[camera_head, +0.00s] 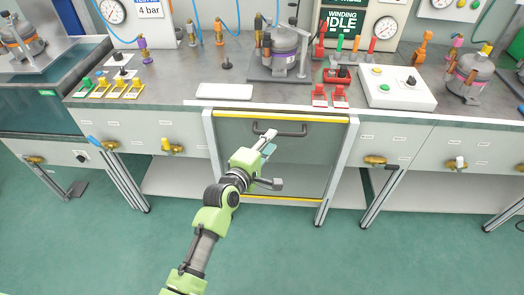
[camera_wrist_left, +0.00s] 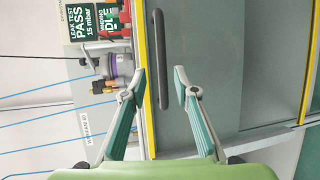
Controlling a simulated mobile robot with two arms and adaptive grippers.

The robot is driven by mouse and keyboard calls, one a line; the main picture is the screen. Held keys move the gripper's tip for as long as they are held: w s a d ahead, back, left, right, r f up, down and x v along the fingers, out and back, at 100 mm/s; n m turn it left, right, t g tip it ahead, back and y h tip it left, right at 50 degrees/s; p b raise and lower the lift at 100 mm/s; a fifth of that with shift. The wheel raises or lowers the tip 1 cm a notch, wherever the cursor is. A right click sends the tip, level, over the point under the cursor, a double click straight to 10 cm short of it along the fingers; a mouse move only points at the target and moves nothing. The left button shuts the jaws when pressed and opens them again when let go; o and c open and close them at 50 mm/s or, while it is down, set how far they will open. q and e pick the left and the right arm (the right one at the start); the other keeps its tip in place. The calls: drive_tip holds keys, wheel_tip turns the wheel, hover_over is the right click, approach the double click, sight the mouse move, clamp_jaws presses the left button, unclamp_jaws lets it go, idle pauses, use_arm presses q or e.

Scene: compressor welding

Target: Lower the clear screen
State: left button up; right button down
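The clear screen (camera_head: 235,150) stands upright below the front edge of the bench, between two pale side rails. It has a yellow strip along its top, about level with the bench top, and another along its bottom. A dark bar handle (camera_head: 290,131) is fixed near its top. My left gripper (camera_head: 272,160) is open and empty in front of the screen, just below the handle in the head view. In the left wrist view, the handle (camera_wrist_left: 160,60) lies between and beyond the spread fingertips (camera_wrist_left: 161,71). Contact cannot be told. My right gripper is not in view.
A compressor (camera_head: 283,55) stands on the bench behind the screen. A white control box (camera_head: 392,88) with buttons is to its right, and a white tray (camera_head: 224,91) lies to its left. Brass valves (camera_head: 172,145) stick out from the bench front beside the screen. The green floor in front is clear.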

use_arm(q)
drive_tip(key=v, duration=0.5)
drive_tip(key=shift+s+a+r, duration=0.1)
drive_tip(key=shift+s, duration=0.1)
drive_tip(key=s+a+f+m+g+y, duration=0.15)
drive_tip(key=s+f, duration=0.35)
drive_tip(key=f, duration=0.6)
drive_tip(key=s+a+f+m+g+y, duration=0.1)
drive_tip(key=s+a+f+m+g, duration=0.3)
drive_tip(key=f, duration=0.8)
drive_tip(key=s+a+f+m+g+y, duration=0.1)
drive_tip(key=s+f+m, duration=0.1)
drive_tip(key=s+f, duration=0.65)
drive_tip(key=s+a+f+m+g+y, duration=0.1)
drive_tip(key=s+a+f+m+g, duration=0.1)
drive_tip(key=s+f, duration=0.5)
drive_tip(key=s+a+f+m+g, duration=0.2)
drive_tip(key=s+a+f+m, duration=0.2)
drive_tip(key=s, duration=1.2)
drive_tip(key=s+a+f+m+g+y, duration=0.1)
drive_tip(key=s+a+f+m+g, duration=0.2)
drive_tip(key=s+a+f, duration=0.3)
drive_tip(key=s+f, duration=0.5)
drive_tip(key=shift+s+y, duration=0.35)
drive_tip(key=shift+s, duration=0.05)
drive_tip(key=shift+a, duration=0.15)
